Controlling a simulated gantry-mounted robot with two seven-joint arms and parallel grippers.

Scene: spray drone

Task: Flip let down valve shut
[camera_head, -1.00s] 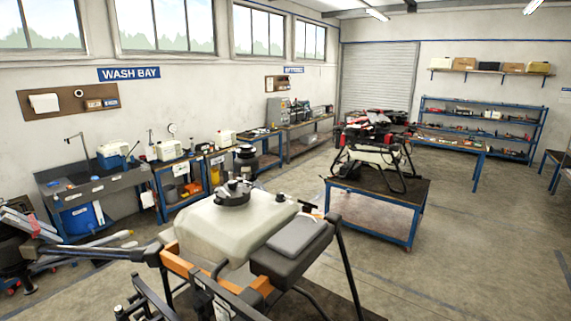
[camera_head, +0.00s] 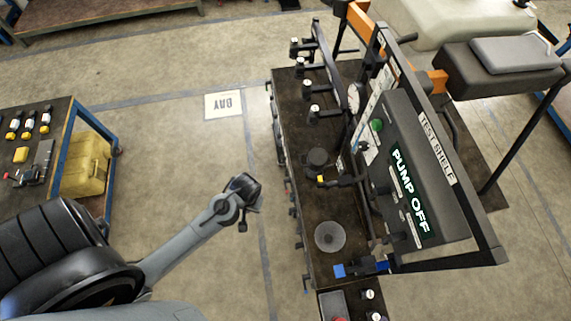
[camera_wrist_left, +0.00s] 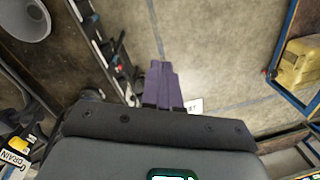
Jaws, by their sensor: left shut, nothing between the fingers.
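My left gripper (camera_head: 246,196) hangs over the floor left of the dark test bench (camera_head: 300,88), shut and empty. Its closed purple fingers (camera_wrist_left: 162,86) show in the left wrist view, apart from everything. On the bench are a yellow-tipped valve handle (camera_head: 322,181) beside a black round fitting (camera_head: 317,158), and a blue-handled fitting (camera_head: 358,269) at the near end. I cannot read which one is the let down valve. My right gripper is not in view.
A panel reading PUMP OFF (camera_head: 410,190) stands on the bench's right under a TEST SHELF frame (camera_head: 437,148). A grey round dish (camera_head: 330,237) lies on the bench. Floor between is clear.

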